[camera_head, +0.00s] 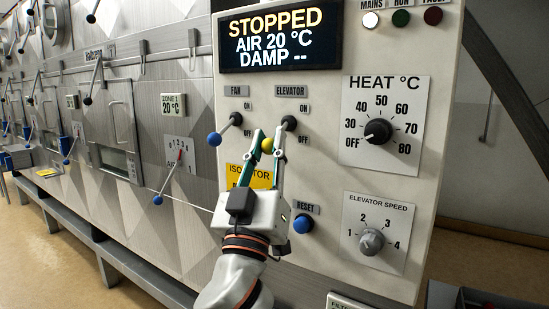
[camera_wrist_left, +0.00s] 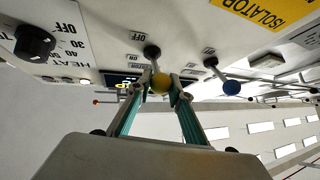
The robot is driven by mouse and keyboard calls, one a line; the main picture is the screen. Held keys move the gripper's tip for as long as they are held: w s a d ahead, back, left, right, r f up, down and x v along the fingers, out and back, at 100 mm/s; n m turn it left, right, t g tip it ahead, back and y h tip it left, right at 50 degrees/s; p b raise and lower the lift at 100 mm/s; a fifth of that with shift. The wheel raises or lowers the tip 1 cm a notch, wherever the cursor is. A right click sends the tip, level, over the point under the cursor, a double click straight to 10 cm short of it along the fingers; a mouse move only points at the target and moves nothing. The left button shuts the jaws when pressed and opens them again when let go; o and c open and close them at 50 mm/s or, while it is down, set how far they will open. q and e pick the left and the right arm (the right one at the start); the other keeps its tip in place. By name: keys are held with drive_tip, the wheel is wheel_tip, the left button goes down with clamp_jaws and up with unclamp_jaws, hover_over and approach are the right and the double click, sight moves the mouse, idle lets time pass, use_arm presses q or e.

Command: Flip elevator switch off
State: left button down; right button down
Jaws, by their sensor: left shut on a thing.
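The elevator switch (camera_head: 289,123) is a dark pivot with a short lever ending in a yellow ball, under the ELEVATOR label, with ON above and OFF below. Its lever slants down-left, much like the fan lever. My left gripper (camera_head: 267,147) reaches up from below, its green-sided fingers shut on the yellow ball (camera_head: 267,145). In the left wrist view the yellow ball (camera_wrist_left: 161,83) sits between the fingertips (camera_wrist_left: 162,90), and the switch pivot (camera_wrist_left: 152,52) shows just beyond. The fingers partly cover the lever. My right gripper is not in view.
The fan switch (camera_head: 236,119) with a blue ball (camera_head: 214,139) stands close on the left. A blue reset knob (camera_head: 303,224), heat dial (camera_head: 377,131) and speed dial (camera_head: 371,241) are nearby. The display (camera_head: 279,36) reads STOPPED. A blue-ended lever (camera_head: 158,200) is further left.

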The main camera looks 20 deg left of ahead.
use_arm(q)
drive_tip(key=shift+w+f+y+b, duration=0.15)
drive_tip(key=shift+f+y+b, duration=0.15)
drive_tip(key=shift+f+b, duration=0.15)
drive_tip(key=shift+r+t, duration=0.3)
drive_tip(key=c, duration=1.8)
unclamp_jaws()
drive_tip(key=shift+f, duration=0.1)
wheel_tip(320, 180, up, 10)
drive_tip(key=shift+r, duration=0.1)
